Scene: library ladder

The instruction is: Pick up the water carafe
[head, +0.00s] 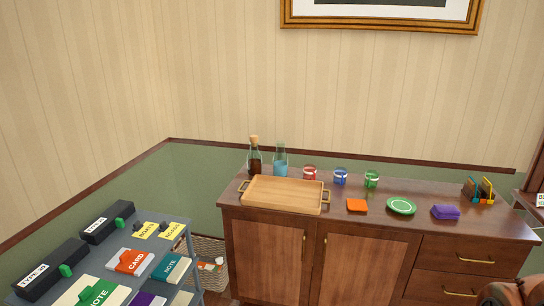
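The water carafe (280,163) is a clear glass vessel with blue water in its lower part. It stands upright on the wooden sideboard (340,222), behind the wooden tray. A dark bottle with a cork (254,160) stands close to its left. A red glass (309,173) stands to its right, a short gap away. My gripper does not show in the head view.
The wooden tray (283,206) lies in front of the carafe. A blue glass (340,176), green glass (371,179), orange item (357,205), green plate (401,206) and purple item (446,212) are further right. A grey table (180,221) with books stands at left.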

